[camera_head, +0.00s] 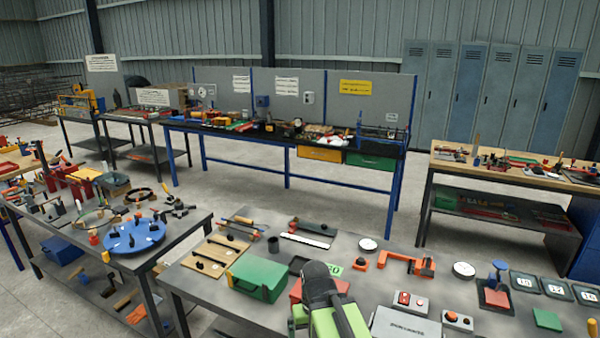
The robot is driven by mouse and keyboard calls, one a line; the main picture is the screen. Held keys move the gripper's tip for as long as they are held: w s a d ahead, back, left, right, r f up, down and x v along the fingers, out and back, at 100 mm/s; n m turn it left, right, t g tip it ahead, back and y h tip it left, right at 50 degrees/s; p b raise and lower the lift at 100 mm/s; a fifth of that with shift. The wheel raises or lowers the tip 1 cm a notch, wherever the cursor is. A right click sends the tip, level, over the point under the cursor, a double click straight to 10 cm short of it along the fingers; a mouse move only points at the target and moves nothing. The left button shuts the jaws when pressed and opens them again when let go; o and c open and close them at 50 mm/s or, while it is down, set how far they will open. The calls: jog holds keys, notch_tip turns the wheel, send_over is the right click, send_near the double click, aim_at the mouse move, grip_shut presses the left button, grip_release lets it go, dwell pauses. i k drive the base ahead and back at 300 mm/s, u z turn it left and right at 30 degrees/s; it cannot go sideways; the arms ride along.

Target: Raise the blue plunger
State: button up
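The blue plunger (498,270) stands upright on the near right workbench. It has a round blue knob on top of a short stem, and its lower end is set in a small dark holder with red parts (494,297). My green and dark arm (325,315) rises at the bottom middle of the view, well to the left of the plunger and apart from it. No gripper fingers can be made out, so the gripper's opening does not show.
Between my arm and the plunger lie an orange clamp-like tool (408,263), a white dial (464,270), a box with a red button (404,301) and a grey case (405,324). Dark numbered trays (556,288) lie right of the plunger. A green block (547,319) lies in front.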

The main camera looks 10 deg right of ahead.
aim_at(500, 264)
jog(key=z, duration=1.5)
jog(key=k, duration=0.9)
jog(key=i, duration=0.9)
jog(key=z, duration=0.1)
